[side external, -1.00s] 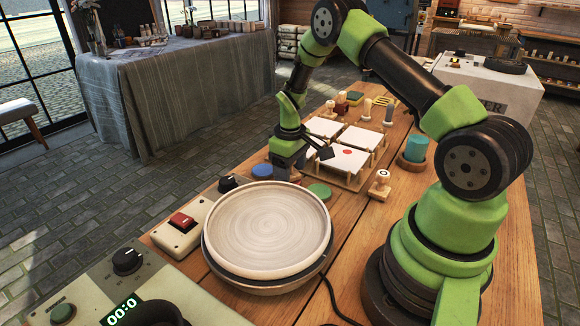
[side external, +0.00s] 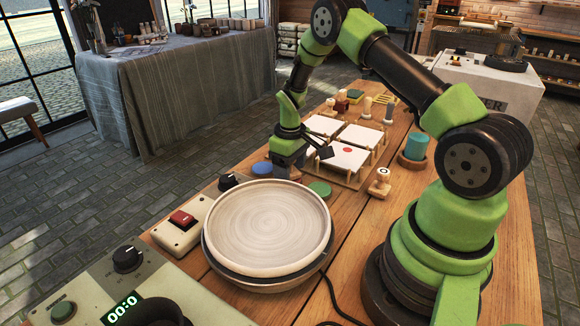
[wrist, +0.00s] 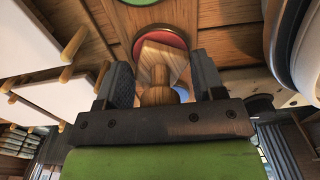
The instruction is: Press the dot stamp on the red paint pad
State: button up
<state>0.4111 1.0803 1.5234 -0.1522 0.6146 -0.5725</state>
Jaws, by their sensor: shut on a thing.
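My gripper (wrist: 160,88) is shut on a wooden stamp (wrist: 158,66), with a jaw on each side of its handle. In the wrist view the red paint pad (wrist: 168,33) lies just beyond the stamp's block, which overlaps it. I cannot tell whether the stamp touches the pad. In the side view my gripper (side external: 287,163) points down between the blue pad (side external: 262,169) and the green pad (side external: 319,189).
A wide plate (side external: 267,235) stands on a round wheel close in front of the pads. White tiles (side external: 362,136) sit on a rack behind, one with a red dot. Another stamp (side external: 381,182) stands at right, near a teal cup (side external: 416,147).

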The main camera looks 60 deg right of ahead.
jog(key=shift+r, duration=3.45)
jog(key=shift+d, duration=0.1)
